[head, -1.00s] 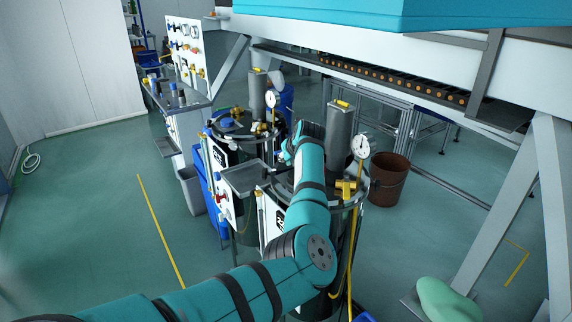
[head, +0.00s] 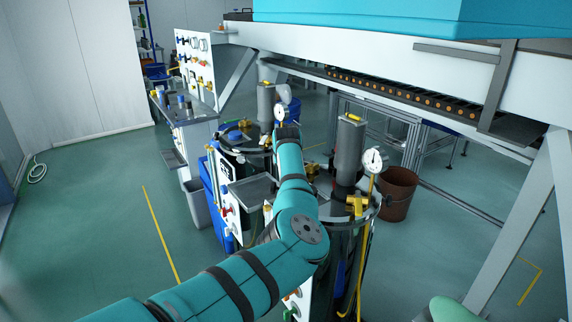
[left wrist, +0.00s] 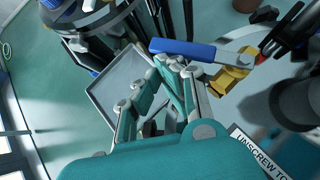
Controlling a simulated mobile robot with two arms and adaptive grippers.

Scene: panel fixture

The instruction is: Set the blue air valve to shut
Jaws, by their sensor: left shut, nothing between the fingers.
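In the left wrist view a blue lever handle (left wrist: 185,48) on a brass valve body (left wrist: 230,76) lies just beyond my fingertips. The lever points left from the body in that picture. My left gripper (left wrist: 178,68) is shut and empty, with its tips close to the lever's underside; I cannot tell whether they touch it. In the head view my left arm reaches between two tanks and hides the gripper and this lever. My right gripper is in neither view.
The near tank carries a grey cylinder (head: 350,150), a gauge (head: 373,161) and a brass fitting (head: 356,204). The far tank has another gauge (head: 280,113). A grey tray (head: 252,190) sits beside the tanks. A brown bucket (head: 398,193) stands right. Floor at left is clear.

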